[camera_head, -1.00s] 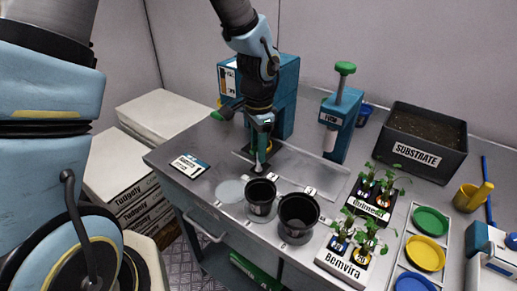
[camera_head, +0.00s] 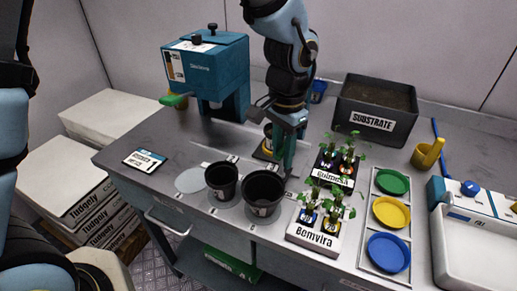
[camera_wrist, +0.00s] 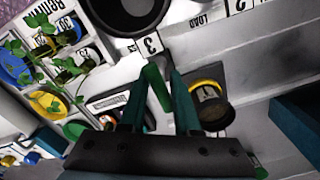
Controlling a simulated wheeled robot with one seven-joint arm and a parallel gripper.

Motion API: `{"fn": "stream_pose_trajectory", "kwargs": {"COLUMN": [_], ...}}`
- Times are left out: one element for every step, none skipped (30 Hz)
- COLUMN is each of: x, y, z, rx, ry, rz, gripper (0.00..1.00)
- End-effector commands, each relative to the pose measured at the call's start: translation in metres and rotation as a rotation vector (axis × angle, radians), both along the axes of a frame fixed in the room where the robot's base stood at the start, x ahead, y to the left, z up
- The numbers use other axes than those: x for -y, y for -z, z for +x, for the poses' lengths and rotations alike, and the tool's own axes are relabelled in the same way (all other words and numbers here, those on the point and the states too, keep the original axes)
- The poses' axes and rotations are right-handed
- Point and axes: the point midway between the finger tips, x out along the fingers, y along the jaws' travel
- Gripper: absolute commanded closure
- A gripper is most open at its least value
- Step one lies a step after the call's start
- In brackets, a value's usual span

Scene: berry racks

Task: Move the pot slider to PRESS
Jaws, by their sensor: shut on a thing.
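My gripper (camera_head: 288,172) is low over the bench, right of the two empty black pots. In the wrist view its teal fingers (camera_wrist: 157,95) are shut on a green upright handle (camera_wrist: 155,80), which I take for the pot slider's handle. A dark, filled pot with a yellow band (camera_wrist: 208,105) stands beside the fingers. It also shows behind my gripper in the head view (camera_head: 267,142), partly hidden. The labels "3", "2" and "LOAD" (camera_wrist: 210,20) run along the bench strip. I cannot see a PRESS mark.
A teal box machine (camera_head: 208,70) with a green lever stands at the back left. Empty black pots (camera_head: 222,180) (camera_head: 263,191) stand near the front edge. Seedling trays (camera_head: 318,240) and coloured dishes (camera_head: 390,212) lie to the right, with the substrate bin (camera_head: 372,125) behind.

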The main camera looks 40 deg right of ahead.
Motion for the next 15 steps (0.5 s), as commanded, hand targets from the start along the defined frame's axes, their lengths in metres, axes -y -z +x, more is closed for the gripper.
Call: {"fn": "stream_pose_trajectory", "kwargs": {"x": [0.004,0.006,0.008,0.009,0.011,0.012,0.013,0.013,0.014,0.014,0.015,0.015,0.015,0.015,0.015], "y": [0.001,0.001,0.000,0.000,0.000,0.000,0.000,0.000,0.000,0.000,-0.001,-0.001,-0.001,-0.001,-0.001], "z": [-0.007,-0.010,-0.014,-0.016,-0.018,-0.021,-0.022,-0.024,-0.025,-0.026,-0.026,-0.027,-0.027,-0.028,-0.028], "rx": [0.001,0.001,0.001,0.001,0.001,0.001,0.001,0.001,0.001,0.001,0.001,0.000,0.000,0.000,-0.001], "ry": [0.007,0.007,0.007,0.007,0.006,0.005,0.005,0.005,0.005,0.005,0.005,0.005,0.005,0.005,0.005], "rz": [-0.002,-0.002,-0.003,-0.003,-0.003,-0.003,-0.003,-0.003,-0.002,-0.002,-0.002,-0.003,-0.003,-0.003,-0.003], "gripper": [1.00,1.00,1.00,1.00,1.00,1.00,1.00,1.00,1.00,1.00,1.00,1.00,1.00,1.00,1.00]}}
